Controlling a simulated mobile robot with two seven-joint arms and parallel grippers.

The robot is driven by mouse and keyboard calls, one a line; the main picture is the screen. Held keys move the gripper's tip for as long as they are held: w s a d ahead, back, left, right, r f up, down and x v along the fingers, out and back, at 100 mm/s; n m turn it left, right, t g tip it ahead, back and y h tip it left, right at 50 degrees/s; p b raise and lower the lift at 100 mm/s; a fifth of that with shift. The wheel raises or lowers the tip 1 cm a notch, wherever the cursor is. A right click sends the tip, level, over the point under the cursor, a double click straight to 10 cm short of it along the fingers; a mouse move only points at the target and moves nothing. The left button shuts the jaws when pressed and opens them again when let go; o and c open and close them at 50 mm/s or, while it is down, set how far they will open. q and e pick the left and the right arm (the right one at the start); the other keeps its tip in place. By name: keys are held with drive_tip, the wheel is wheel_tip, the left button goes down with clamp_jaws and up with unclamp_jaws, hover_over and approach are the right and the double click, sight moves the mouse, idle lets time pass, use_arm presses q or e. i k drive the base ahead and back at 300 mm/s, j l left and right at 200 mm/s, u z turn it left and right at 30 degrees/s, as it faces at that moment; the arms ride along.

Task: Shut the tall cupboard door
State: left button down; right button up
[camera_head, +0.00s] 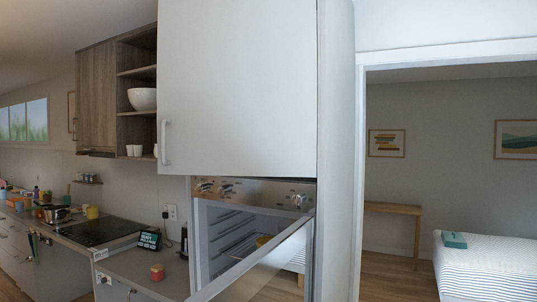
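The tall white cupboard (337,150) stands in the middle of the view, left of a doorway. Its large upper door (238,85) faces me, with a pale vertical handle (165,142) near its lower left edge. The door's right edge meets the cupboard's side. Its left edge reaches farther left than the oven below; I cannot tell how far the door stands from the cupboard front. Its top is cut off by the picture. Neither of my grippers is in view.
Below the door, an oven (255,190) has its glass-fronted door (265,268) open, jutting out. A counter (150,268) with a hob (98,232) and small items runs left. Open shelves (137,100) hold a white bowl (142,99). A bed (485,270) stands beyond the doorway.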

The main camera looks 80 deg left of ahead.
sight(237, 79)
drive_tip(key=u, duration=1.9)
drive_tip(key=i+u, duration=0.15)
drive_tip(key=u, duration=0.7)
